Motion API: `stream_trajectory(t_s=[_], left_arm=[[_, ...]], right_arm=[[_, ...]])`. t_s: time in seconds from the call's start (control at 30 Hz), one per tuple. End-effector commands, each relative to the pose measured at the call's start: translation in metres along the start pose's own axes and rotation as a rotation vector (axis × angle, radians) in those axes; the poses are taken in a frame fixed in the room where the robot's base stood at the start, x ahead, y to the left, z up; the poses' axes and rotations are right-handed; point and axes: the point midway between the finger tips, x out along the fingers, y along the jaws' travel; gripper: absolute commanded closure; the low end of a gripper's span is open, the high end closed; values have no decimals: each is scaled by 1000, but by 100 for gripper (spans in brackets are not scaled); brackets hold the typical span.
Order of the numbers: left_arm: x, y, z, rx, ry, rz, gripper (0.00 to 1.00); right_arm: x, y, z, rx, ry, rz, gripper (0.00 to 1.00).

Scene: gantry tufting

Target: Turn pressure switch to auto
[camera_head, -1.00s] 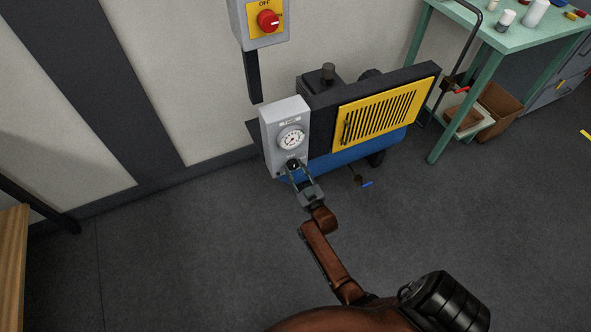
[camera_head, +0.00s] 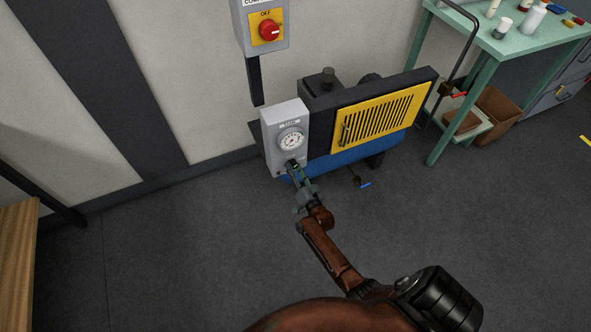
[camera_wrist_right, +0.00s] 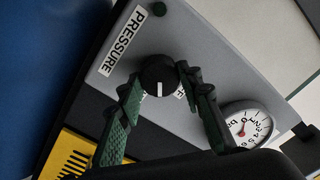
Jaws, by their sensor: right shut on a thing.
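The pressure switch is a round black knob (camera_wrist_right: 157,72) with a white pointer mark, on a grey control box (camera_head: 272,132). In the right wrist view the mark points toward the bottom of the picture. A "PRESSURE" label (camera_wrist_right: 123,42) sits beside the knob; a smaller label (camera_wrist_right: 179,92) is partly hidden by a finger, so I cannot read it in full. My right gripper (camera_head: 295,170) reaches the box's lower front. Its two green-padded fingers (camera_wrist_right: 160,83) are on either side of the knob, shut on it. My left gripper is in neither view.
A round dial gauge (camera_head: 291,140) is above the knob. The box adjoins a machine with a yellow slatted panel (camera_head: 375,112) and blue tank (camera_head: 340,160). A red OFF switch (camera_head: 269,30) is on the wall. A green table (camera_head: 500,40) stands right. Floor in front is open.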

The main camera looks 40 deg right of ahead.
Motion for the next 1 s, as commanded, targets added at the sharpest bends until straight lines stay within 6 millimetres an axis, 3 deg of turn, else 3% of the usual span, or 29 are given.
stream_trajectory(t_s=[0.53, 1.0], left_arm=[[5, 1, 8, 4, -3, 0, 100], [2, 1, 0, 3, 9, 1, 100]], right_arm=[[0, 1, 0, 473, 1, 0, 91], [0, 2, -1, 653, 2, 0, 91]])
